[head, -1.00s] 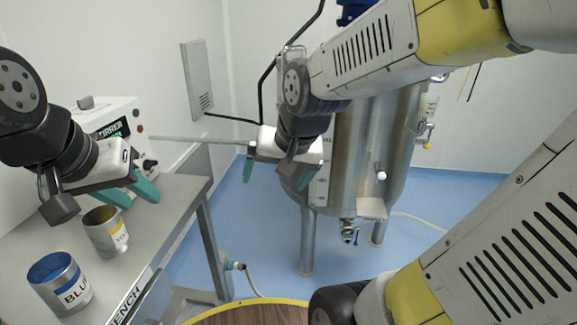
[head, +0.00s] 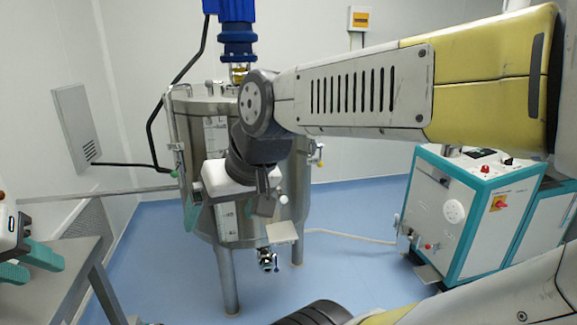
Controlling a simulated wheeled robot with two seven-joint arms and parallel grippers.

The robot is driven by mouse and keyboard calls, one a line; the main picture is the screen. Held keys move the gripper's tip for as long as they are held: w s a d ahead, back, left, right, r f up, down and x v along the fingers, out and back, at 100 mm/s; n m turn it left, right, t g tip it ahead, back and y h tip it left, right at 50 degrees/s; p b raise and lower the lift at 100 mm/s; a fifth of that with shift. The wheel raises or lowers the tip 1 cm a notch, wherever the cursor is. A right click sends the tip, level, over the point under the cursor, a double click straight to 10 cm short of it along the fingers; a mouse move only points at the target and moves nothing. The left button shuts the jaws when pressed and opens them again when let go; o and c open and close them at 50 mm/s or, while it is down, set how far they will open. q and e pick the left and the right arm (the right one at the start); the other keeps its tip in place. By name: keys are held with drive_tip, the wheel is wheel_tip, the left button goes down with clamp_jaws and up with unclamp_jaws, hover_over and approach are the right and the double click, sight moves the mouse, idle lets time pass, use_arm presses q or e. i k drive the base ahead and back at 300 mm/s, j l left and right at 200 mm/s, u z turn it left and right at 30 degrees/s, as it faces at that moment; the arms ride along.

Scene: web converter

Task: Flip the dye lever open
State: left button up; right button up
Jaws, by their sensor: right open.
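The steel tank (head: 296,190) stands ahead. Small valves with coloured handles show on it: a green handle (head: 174,174) at its left side, a yellow-ended one (head: 319,161) at its right, and a blue-handled outlet valve (head: 268,259) at the bottom. I cannot tell which is the dye lever. My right gripper (head: 222,214) is open and empty in front of the tank, its arm crossing from the right and covering part of the tank. My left gripper (head: 28,266) is at the left edge, partly cut off, its teal fingers apart and empty.
A grey bench (head: 70,264) is at the lower left. A white and teal machine (head: 470,215) stands on the right. A white hose (head: 350,236) lies on the blue floor (head: 170,270), which is open between bench and tank.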

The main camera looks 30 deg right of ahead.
sight(320, 156)
drive_tip(key=l+z, duration=0.6)
drive_tip(key=z, duration=0.15)
drive_tip(key=l+z, duration=0.35)
